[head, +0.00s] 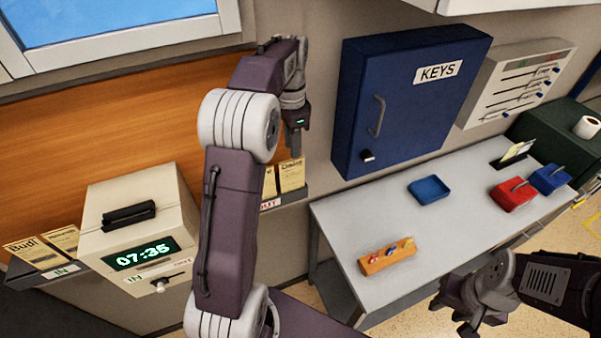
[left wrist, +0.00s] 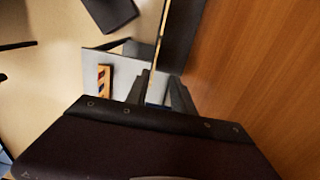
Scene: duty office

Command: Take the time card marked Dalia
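Two time cards, one partly hidden behind my left arm (head: 269,182) and one beside it (head: 291,176), stand in the OUT rack (head: 295,194); I cannot read their names. The IN rack (head: 62,271) holds a card marked Budi (head: 33,251) and another card (head: 64,241) whose name is hard to read. My left gripper (head: 295,150) points down just above the right OUT card. In the left wrist view its fingers (left wrist: 162,95) are apart, with a thin pale edge above them. My right gripper (head: 455,314) looks open and empty, low at the right.
A time clock (head: 115,225) reading 07:35 stands between the racks. A blue KEYS cabinet (head: 405,100) hangs right of my left gripper. The grey table (head: 350,215) bears a wooden key block (head: 375,263), a blue tray (head: 428,190) and red and blue boxes (head: 513,196).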

